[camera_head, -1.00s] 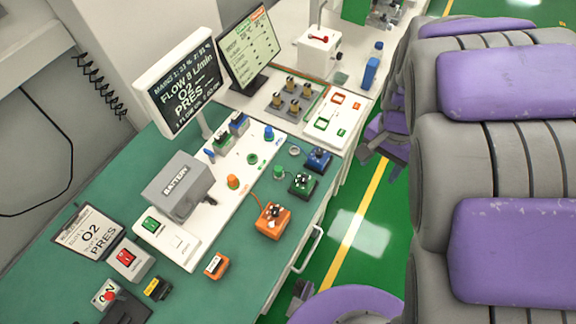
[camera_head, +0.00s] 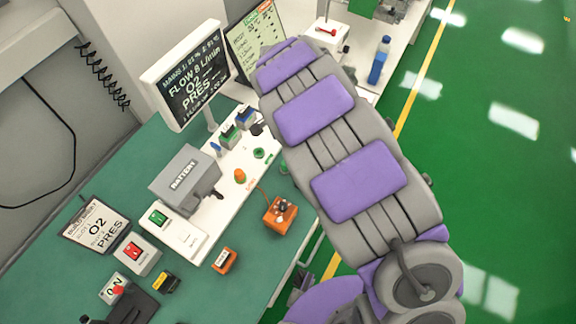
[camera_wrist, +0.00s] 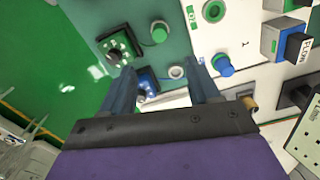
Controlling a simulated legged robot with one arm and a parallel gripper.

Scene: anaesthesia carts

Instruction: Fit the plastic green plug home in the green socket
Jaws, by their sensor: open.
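In the wrist view, my gripper (camera_wrist: 162,68) is open and empty, its two fingers spread above the bench. The green plug (camera_wrist: 160,32), a short cylinder, stands on the green bench top just past the fingertips, beside a green box (camera_wrist: 120,47). The green socket (camera_wrist: 213,10) is a ring on the white panel at the top edge. In the head view the green socket (camera_head: 258,153) shows on the panel, and the plug (camera_head: 283,168) shows at my arm's edge. My arm hides the green box there, and I cannot make out the gripper.
A blue knob-like plug (camera_wrist: 222,65) sits on the panel right of my fingers. A blue box (camera_wrist: 147,82) and a grey ring (camera_wrist: 177,72) lie between the fingers in view. An orange plug (camera_head: 240,175), orange box (camera_head: 279,213) and grey battery block (camera_head: 185,180) stand nearby.

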